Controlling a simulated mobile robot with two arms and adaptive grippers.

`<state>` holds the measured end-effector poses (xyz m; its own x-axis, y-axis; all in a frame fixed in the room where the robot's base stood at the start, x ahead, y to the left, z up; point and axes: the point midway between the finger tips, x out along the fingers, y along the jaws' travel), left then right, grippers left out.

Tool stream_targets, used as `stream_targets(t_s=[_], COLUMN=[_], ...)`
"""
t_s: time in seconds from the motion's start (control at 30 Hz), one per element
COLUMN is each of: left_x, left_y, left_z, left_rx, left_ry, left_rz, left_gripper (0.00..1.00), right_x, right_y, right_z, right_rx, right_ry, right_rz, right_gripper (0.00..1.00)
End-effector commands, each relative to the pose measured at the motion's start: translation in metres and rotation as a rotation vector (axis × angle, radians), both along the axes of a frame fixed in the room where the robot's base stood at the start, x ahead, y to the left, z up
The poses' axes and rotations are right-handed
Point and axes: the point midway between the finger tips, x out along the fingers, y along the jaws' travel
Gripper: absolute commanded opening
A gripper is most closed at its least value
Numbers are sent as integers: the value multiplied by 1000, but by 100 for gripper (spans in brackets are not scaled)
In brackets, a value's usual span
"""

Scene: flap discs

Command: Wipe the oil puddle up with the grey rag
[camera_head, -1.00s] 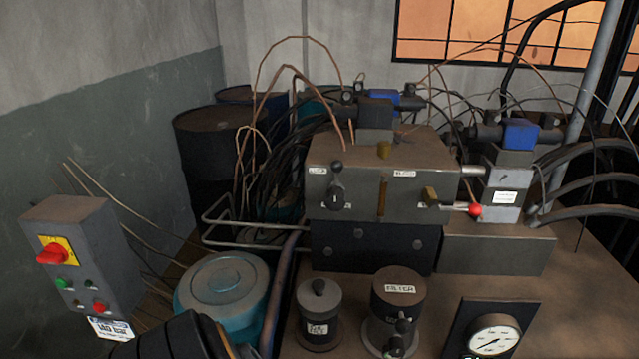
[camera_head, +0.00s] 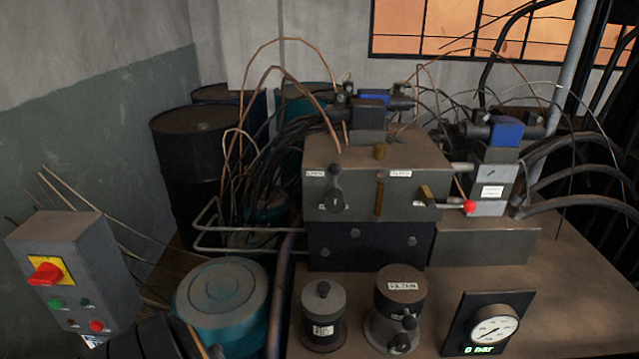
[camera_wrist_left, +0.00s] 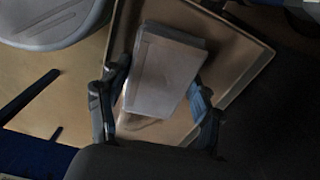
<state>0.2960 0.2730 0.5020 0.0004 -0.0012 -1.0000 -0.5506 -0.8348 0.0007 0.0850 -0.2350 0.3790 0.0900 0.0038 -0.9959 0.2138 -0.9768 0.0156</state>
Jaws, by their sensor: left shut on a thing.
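In the left wrist view, my left gripper (camera_wrist_left: 158,105) is shut on a folded pale grey cloth, which looks like the grey rag (camera_wrist_left: 165,70). The rag sits between the two dark fingers, above a shallow brown tray (camera_wrist_left: 240,75) with a raised rim. Whether the rag touches the tray cannot be told. No oil puddle can be made out clearly in either view. My right gripper is in neither view.
In the head view, a hydraulic block (camera_head: 350,195) stands on a bench, with a filter canister (camera_head: 398,310) and pressure gauge (camera_head: 492,328) in front. A control box (camera_head: 70,270) with a red switch stands left. A teal round-lidded drum (camera_head: 222,295) is beside the bench.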

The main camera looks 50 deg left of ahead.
Motion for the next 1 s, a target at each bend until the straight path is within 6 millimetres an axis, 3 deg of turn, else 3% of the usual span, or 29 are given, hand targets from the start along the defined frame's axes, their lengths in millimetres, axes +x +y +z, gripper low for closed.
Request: stream_targets(t_s=[0.17,0.7,1.0], left_x=[-2,-5,-5], left_y=[2,6,7], left_z=[25,70,81], left_rx=[1,1,1], left_ry=[-1,0,0], left_rz=[-2,5,5], left_gripper=[40,40,40], right_x=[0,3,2], right_y=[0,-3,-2], right_z=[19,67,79], right_rx=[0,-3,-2], right_ry=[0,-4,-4], right_rz=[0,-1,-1], right_gripper=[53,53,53])
